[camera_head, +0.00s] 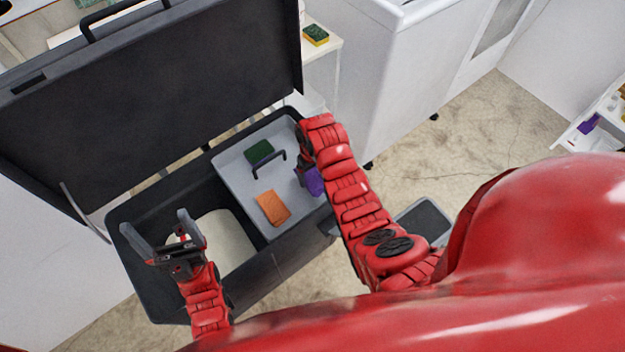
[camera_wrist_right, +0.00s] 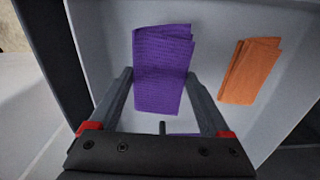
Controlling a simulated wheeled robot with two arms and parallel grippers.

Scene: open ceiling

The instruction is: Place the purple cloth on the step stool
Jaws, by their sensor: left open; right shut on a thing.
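The purple cloth (camera_head: 314,181) is at the right end of the grey tray (camera_head: 232,165) inside the black chest. In the right wrist view the folded purple cloth (camera_wrist_right: 162,60) lies between the fingers of my right gripper (camera_wrist_right: 159,88), which is shut on it. In the head view my right gripper (camera_head: 304,168) is partly hidden by its own arm. My left gripper (camera_head: 158,228) is open and empty above the chest's left part. A low grey-topped piece (camera_head: 424,216), apparently the step stool, stands on the floor right of the chest, partly hidden by my arm.
The chest's raised lid (camera_head: 150,95) stands behind. A white appliance (camera_head: 390,70) stands at back right. Open floor (camera_head: 470,125) lies right.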

